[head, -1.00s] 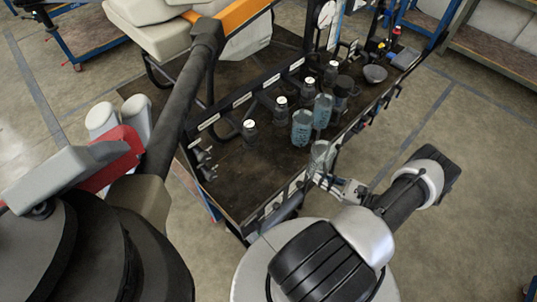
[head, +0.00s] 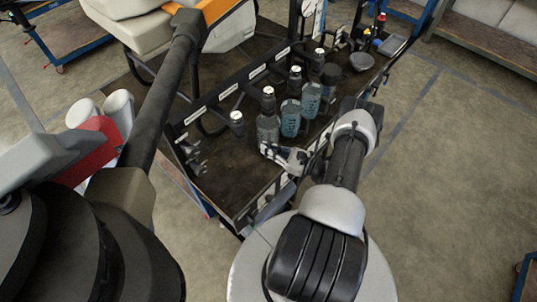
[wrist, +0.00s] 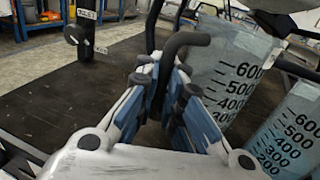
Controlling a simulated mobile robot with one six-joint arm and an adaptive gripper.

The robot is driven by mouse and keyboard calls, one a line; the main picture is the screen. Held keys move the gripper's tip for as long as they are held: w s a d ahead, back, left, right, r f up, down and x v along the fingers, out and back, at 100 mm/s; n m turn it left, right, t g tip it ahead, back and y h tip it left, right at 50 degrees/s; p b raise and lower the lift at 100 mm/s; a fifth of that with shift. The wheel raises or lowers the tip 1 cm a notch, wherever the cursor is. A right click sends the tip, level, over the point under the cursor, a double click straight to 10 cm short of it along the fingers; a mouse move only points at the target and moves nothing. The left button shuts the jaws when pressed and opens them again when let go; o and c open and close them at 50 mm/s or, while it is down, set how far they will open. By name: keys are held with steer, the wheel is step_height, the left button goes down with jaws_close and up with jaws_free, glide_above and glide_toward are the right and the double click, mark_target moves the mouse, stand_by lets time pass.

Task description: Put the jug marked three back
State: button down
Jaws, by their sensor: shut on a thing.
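My gripper (head: 272,151) is shut on the dark handle (wrist: 187,42) of a clear measuring jug (head: 268,129). In the wrist view the jug (wrist: 232,72) stands close to the right of my fingers (wrist: 172,88), with black volume marks on its side. It looks upright over the front left of the dark bench top; I cannot tell whether its base touches. Two bluish jugs, one nearer (head: 290,120) and one farther (head: 311,100), stand to its right. I cannot read a number three on any jug.
A grey bowl (head: 362,62) is farther right. The dark bench top (head: 232,168) is bare at the front left. A large grey pipe-like boom (head: 162,90) crosses at left.

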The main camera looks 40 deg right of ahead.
steer(key=shift+f+b, duration=0.45)
steer(key=shift+f, duration=1.15)
steer(key=shift+f+b, duration=0.25)
steer(key=shift+b, duration=0.05)
steer(key=c, duration=1.7)
jaws_free()
steer(key=shift+r, duration=0.1)
